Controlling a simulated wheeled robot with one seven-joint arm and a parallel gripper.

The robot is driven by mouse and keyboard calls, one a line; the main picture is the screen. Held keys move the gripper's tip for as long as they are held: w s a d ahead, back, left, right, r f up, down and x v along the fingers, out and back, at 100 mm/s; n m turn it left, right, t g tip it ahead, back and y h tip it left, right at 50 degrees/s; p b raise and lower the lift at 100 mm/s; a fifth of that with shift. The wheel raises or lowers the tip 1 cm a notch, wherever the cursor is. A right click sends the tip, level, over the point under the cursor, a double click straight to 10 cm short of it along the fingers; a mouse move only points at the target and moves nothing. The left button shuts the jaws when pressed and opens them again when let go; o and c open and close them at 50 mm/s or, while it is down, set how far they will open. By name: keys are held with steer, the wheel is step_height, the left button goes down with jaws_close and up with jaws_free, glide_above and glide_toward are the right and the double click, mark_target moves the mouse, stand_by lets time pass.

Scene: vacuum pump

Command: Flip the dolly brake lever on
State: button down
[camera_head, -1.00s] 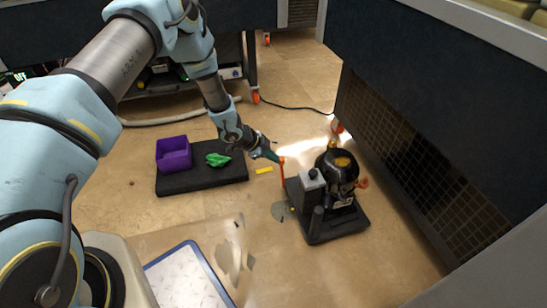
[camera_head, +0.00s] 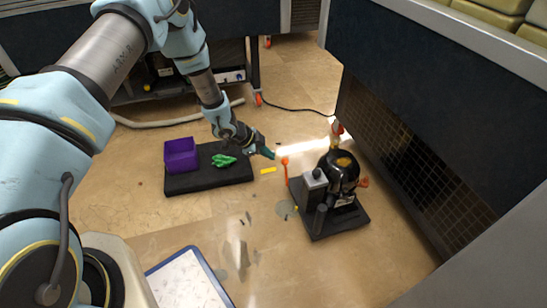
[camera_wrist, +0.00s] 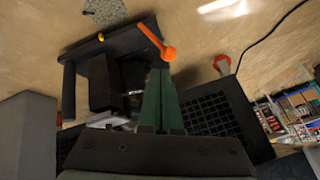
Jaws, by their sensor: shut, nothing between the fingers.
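The dolly is a black wheeled base (camera_head: 345,224) carrying a black vacuum pump (camera_head: 342,170). An orange lever (camera_head: 286,170) rises at its left side, roughly upright in the head view, with a round knob on top. The lever also shows in the wrist view (camera_wrist: 152,38), just beyond my fingertips. My gripper (camera_head: 269,153) has green fingers and is shut and empty. It is just left of the lever's knob in the head view, with a small gap. The fingers also show in the wrist view (camera_wrist: 160,80). The lever's lower end is hard to make out.
A black mat (camera_head: 215,179) left of the dolly holds a purple bin (camera_head: 180,158) and a green item (camera_head: 222,160). A yellow strip (camera_head: 268,170) lies on the floor. A dark bench with a mesh panel (camera_head: 420,165) stands close on the right. A blue-edged board (camera_head: 185,280) lies in front.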

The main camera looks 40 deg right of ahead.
steer(key=w+a+r+p, duration=0.2)
steer(key=w+r, duration=0.2)
steer(key=shift+w+a+r, duration=0.35)
steer(key=shift+w+r, duration=0.05)
steer(key=w+a+r+n+t+y, duration=0.2)
steer(key=w+a+r+n+t, duration=0.2)
steer(key=w+a+r+n, duration=0.55)
steer(key=w+a+r+n+t+y, duration=0.1)
steer(key=w+a+r+n+y, duration=0.1)
steer(key=a+r, duration=0.55)
steer(key=w+a+r+n+t+y, duration=0.15)
steer(key=a+r, duration=0.25)
steer(key=a, duration=0.6)
steer(key=s+a+r+n+g+y, duration=0.1)
steer(key=s+a+r+n+g, duration=0.1)
steer(key=s+a+r+n, duration=0.55)
steer(key=s+a+r+n+g+y, duration=0.15)
steer(key=s+a+n, duration=0.35)
steer(key=s+a, duration=0.55)
step_height(320, 180, up, 34)
steer(key=h+p, duration=0.1)
steer(key=p, duration=3.2)
steer(key=shift+a, duration=0.15)
